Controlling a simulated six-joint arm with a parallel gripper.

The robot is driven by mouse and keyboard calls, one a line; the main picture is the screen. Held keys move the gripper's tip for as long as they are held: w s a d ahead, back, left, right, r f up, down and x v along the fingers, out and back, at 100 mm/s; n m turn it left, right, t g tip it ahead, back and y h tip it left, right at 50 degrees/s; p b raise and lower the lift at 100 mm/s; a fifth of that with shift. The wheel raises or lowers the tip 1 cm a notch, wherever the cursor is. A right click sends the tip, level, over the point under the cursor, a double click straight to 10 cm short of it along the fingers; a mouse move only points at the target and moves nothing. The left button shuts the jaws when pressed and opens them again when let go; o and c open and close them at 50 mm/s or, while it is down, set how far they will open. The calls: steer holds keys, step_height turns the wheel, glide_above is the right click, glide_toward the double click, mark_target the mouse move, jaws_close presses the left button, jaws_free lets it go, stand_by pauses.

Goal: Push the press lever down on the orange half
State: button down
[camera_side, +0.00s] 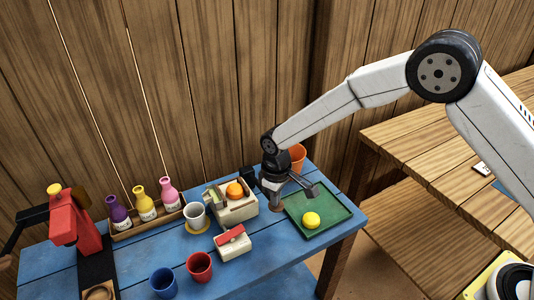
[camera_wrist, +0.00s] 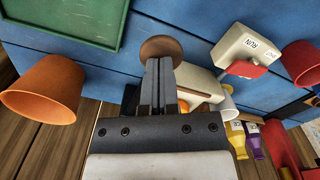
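The red press (camera_side: 72,222) stands at the far left in the side view, with a dark lever (camera_side: 22,228) slanting down to its left. I cannot make out an orange half in the press. My gripper (camera_side: 276,200) is far to the right of the press, low over the table beside the green tray. In the wrist view my gripper (camera_wrist: 160,66) has its fingers close together, with no clear object between them. A brown round piece (camera_wrist: 160,47) shows at the fingertips; I cannot tell whether it touches them.
A cream box (camera_side: 238,208) holds an orange ball (camera_side: 235,190). Between press and gripper stand bottles (camera_side: 145,205), a white cup (camera_side: 195,214), a red cup (camera_side: 199,267), a blue cup (camera_side: 163,283) and a red switch box (camera_side: 233,246). The green tray (camera_side: 330,230) holds a yellow ball.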

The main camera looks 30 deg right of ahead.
steer(key=shift+s+f, duration=0.2)
steer(key=shift+f, duration=0.75)
steer(key=shift+r, duration=0.1)
steer(key=shift+w+r, duration=0.2)
steer(key=shift+r, duration=1.6)
steer(key=shift+w+r, duration=0.15)
steer(key=shift+r, duration=1.65)
steer(key=shift+s+d+r, duration=0.25)
steer(key=shift+d+r, duration=0.05)
steer(key=shift+d, duration=0.3)
steer(key=s+d+r+m+t, duration=0.1)
steer(key=s+d+r+m, duration=0.1)
steer(key=s+d, duration=0.6)
steer(key=s+d+r+m+t, duration=0.1)
steer(key=s+d+m, duration=0.3)
steer(key=s+d, duration=0.5)
steer(key=s+r, duration=0.1)
steer(key=s, duration=0.1)
steer(key=shift+s+d+r+t, duration=0.3)
steer(key=shift+s, duration=0.1)
